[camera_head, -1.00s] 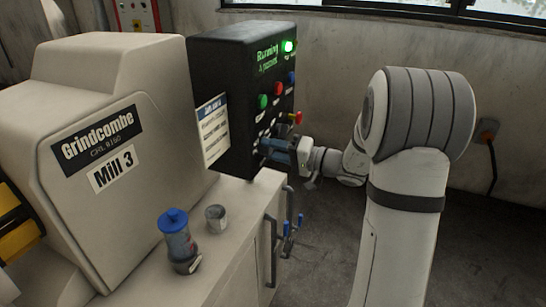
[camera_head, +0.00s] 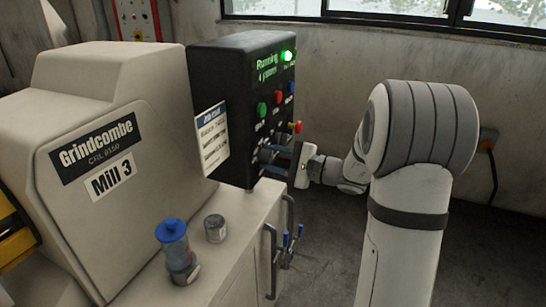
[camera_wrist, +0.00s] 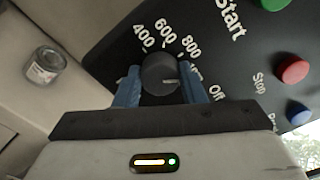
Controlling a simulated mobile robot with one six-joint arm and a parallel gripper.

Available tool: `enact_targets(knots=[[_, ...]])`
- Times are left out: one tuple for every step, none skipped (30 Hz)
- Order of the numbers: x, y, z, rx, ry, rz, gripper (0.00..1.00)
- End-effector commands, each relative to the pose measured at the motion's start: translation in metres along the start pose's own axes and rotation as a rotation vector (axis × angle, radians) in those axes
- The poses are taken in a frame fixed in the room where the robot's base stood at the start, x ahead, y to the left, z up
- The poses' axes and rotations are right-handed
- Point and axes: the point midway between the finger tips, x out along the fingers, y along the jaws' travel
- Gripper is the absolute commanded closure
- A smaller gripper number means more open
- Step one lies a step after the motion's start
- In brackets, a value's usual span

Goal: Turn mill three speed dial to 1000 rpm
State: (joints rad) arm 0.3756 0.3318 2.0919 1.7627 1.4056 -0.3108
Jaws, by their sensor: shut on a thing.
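The mill three control box (camera_head: 228,110) is black and stands on the mill's cabinet. Its round dark speed dial (camera_wrist: 160,72) shows in the wrist view, with 400, 600 and 800 printed around it. A further mark after 800 is mostly hidden by the right finger. My gripper (camera_wrist: 161,84) has one blue finger on each side of the dial and is shut on it. I cannot tell for certain which mark the dial points to. In the head view my gripper (camera_head: 278,158) is at the lower part of the box's front face.
Green, red and blue buttons (camera_head: 277,96) sit above the gripper, and a green lamp is lit. A blue-lidded bottle (camera_head: 174,246) and a small can (camera_head: 215,229) stand on the cabinet top. Cabinet handles (camera_head: 271,260) stick out below the box.

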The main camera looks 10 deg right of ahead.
Motion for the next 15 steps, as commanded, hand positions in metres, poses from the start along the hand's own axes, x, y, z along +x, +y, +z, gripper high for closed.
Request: enact_targets(knots=[[0.0001,-0.0005,0.0005,0.034,0.0,0.001,0.86],[0.0,-0.0004,0.0005,0.055,0.0,0.001,0.86],[0.0,-0.0004,0.0004,0.079,0.0,0.001,0.86],[0.0,-0.0004,0.0003,0.096,0.0,0.001,0.86],[0.0,-0.0003,0.0002,0.112,0.0,0.001,0.86],[0.0,-0.0002,0.0001,0.131,0.001,0.001,0.86],[0.0,-0.0002,0.0,0.145,0.001,0.001,0.86],[0.0,-0.0001,0.0,0.158,0.001,0.001,0.86],[0.0,-0.0001,-0.0001,0.171,0.001,0.001,0.86],[-0.0001,0.0,-0.0001,0.182,0.001,0.001,0.86],[-0.0001,0.0,-0.0002,0.19,0.001,0.001,0.86],[-0.0001,0.0,-0.0003,0.2,0.001,0.001,0.86],[-0.0001,0.0001,-0.0003,0.206,0.001,0.001,0.86],[-0.0001,0.0001,-0.0004,0.212,0.001,0.001,0.86],[-0.0001,0.0002,-0.0004,0.218,0.001,0.001,0.86]])
